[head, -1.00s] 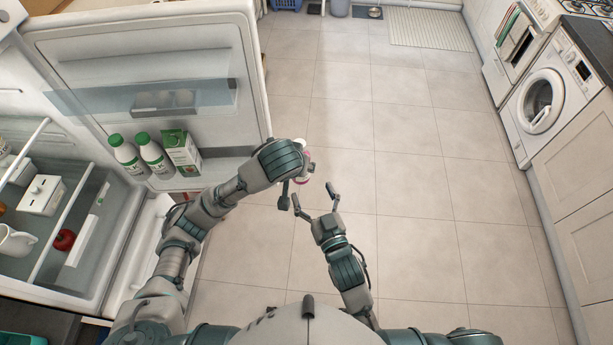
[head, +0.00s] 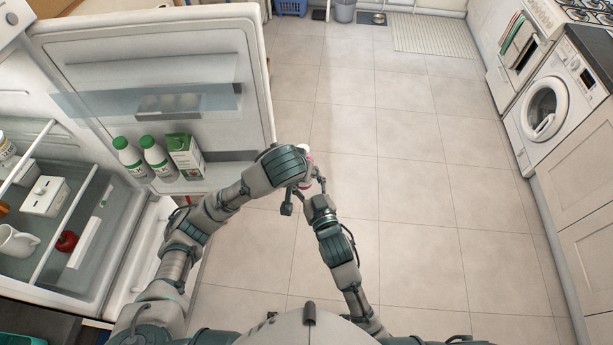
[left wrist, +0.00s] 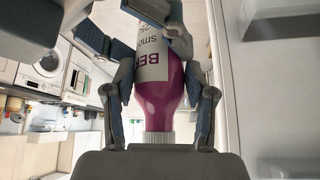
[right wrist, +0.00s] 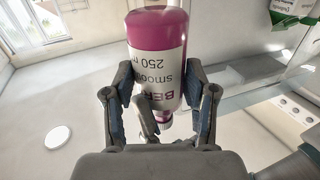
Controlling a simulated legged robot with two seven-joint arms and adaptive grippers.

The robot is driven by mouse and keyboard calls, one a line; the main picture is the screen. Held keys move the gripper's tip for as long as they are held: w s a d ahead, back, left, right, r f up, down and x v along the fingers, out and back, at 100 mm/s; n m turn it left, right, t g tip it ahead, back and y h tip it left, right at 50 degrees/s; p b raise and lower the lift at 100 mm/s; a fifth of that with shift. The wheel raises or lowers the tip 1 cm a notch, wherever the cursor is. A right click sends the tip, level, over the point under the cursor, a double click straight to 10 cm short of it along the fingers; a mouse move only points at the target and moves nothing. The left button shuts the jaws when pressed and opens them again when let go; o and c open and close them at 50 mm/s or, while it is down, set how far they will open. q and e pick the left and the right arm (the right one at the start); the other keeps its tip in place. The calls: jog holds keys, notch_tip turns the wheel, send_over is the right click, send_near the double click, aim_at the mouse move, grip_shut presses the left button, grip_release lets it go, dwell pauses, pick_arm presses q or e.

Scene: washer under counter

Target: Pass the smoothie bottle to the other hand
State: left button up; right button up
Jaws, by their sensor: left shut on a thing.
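The smoothie bottle (left wrist: 162,100) is purple-pink with a white label, and its white cap points toward my left palm in the left wrist view. My left gripper (left wrist: 158,72) is shut on the bottle. In the head view the bottle (head: 308,156) is mostly hidden behind my left gripper. My right gripper (right wrist: 158,78) is open, with its fingers on either side of the bottle (right wrist: 157,32). I cannot tell whether they touch it. In the head view my right gripper (head: 311,188) is right beside the left one.
The open fridge (head: 150,75) stands on the left, its door shelf holding white bottles (head: 129,156) and a carton (head: 185,156). A washing machine (head: 545,108) stands under the counter on the right. The tiled floor (head: 420,200) between them is clear.

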jog(key=c, duration=0.4)
pick_arm(q)
jog(key=shift+s+a, duration=0.1)
jog(key=shift+a, duration=0.05)
pick_arm(e)
jog(key=shift+w+a, duration=0.1)
jog(key=shift+c, duration=0.2)
pick_arm(q)
jog(key=o, duration=1.5)
